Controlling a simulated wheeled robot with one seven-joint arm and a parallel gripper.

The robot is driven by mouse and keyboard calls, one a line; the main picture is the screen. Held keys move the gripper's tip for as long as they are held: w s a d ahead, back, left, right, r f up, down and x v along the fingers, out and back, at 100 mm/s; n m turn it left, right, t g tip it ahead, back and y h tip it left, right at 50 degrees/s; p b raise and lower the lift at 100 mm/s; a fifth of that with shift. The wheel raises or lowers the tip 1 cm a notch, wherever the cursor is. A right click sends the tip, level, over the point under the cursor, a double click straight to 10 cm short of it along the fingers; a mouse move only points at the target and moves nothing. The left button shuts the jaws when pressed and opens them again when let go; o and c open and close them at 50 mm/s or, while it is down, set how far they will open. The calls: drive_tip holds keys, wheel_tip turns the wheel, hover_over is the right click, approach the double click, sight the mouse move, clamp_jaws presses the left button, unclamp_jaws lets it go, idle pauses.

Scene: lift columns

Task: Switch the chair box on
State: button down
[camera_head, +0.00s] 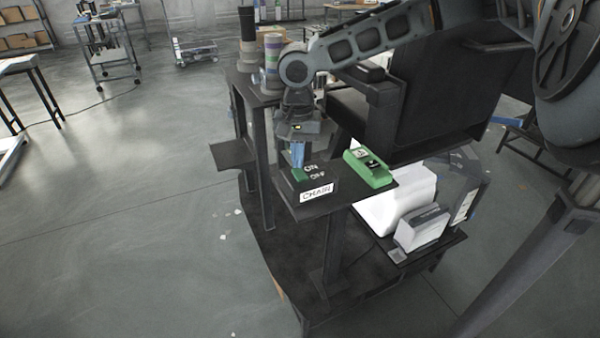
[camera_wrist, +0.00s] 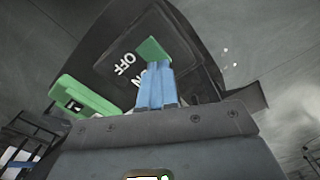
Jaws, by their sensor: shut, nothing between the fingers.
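The chair box (camera_head: 288,189) is a dark box with a white CHAIR label (camera_head: 316,193) on its front and ON and OFF lettering on top. In the wrist view its dark top (camera_wrist: 112,40) shows OFF, with ON partly hidden by my fingers. A green switch (camera_wrist: 150,49) sits on the box, just beyond my fingertips. My gripper (camera_head: 298,166) points down over the switch, its blue fingers shut together with nothing between them. The fingers (camera_wrist: 155,72) overlap the switch's near edge in the wrist view; I cannot tell whether they touch it.
A green device (camera_head: 369,169) lies beside the box on the same dark shelf and also shows in the wrist view (camera_wrist: 90,98). A black chair-like seat back (camera_head: 440,100) stands behind. White and grey boxes (camera_head: 422,228) sit on a lower shelf. Open floor lies left.

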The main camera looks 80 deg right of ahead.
drive_tip(key=shift+f, duration=0.65)
drive_tip(key=shift+r, duration=0.1)
idle(0.3)
wheel_tip(320, 180, up, 7)
drive_tip(key=p, duration=0.7)
idle(0.6)
